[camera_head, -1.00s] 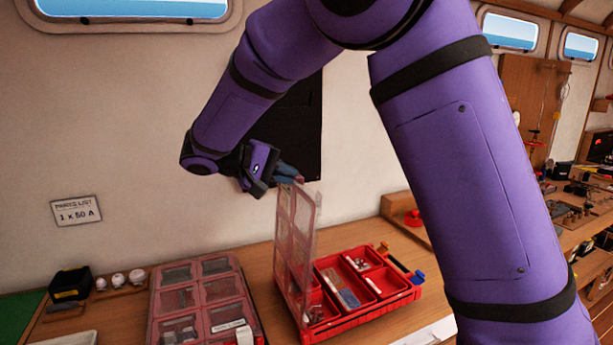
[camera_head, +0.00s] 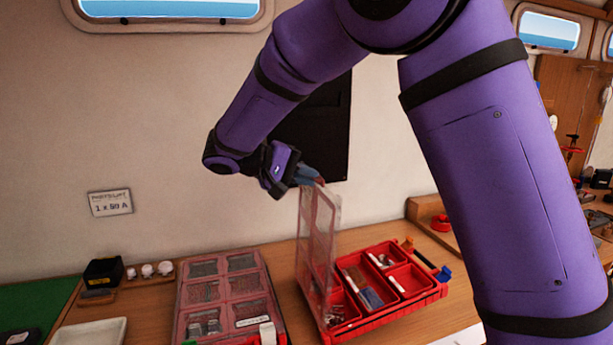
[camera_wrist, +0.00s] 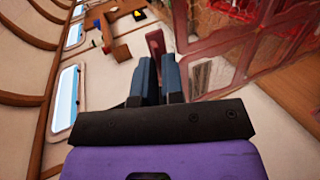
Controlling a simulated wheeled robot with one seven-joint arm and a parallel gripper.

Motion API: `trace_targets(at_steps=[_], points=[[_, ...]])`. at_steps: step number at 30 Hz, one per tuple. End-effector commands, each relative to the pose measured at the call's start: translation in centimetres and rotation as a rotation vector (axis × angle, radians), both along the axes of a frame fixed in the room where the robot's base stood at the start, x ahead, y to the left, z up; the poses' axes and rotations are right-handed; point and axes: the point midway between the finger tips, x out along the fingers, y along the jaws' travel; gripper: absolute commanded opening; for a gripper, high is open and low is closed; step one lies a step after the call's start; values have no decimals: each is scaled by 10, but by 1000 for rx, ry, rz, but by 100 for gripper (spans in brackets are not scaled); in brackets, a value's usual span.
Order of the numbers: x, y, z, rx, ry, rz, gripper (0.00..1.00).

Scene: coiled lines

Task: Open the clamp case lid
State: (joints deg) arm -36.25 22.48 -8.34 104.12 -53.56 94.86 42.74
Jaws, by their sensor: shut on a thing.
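The open red case (camera_head: 399,308) stands on the bench, with small parts in its compartments. Its clear, red-framed lid (camera_head: 318,243) stands about upright at the case's left side. My gripper (camera_head: 309,178) is at the lid's top edge, with its fingers shut on it. In the wrist view the two blue-grey fingers (camera_wrist: 159,78) close around a reddish tab (camera_wrist: 156,45) at the lid's edge, and the lid panel (camera_wrist: 240,45) fills the upper right. A second case (camera_head: 225,290) lies to the left with its see-through lid shut; I cannot tell either case's label for certain.
A black box (camera_head: 103,271), white knobs (camera_head: 148,270) and a pale tray (camera_head: 90,331) stand further left on the bench. A card reading 1 x 50 A (camera_head: 110,203) is on the wall. A narrow strip of bare bench separates the two cases.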

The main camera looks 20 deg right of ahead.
Motion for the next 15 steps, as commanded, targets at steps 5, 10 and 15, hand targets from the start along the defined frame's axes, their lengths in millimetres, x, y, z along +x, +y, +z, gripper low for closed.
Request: trace_targets(at_steps=[5, 10, 15], points=[[-1, 1, -4, 3, 9, -1, 0], [-1, 1, -4, 3, 9, -1, 0], [-1, 1, -4, 3, 8, -1, 27]])
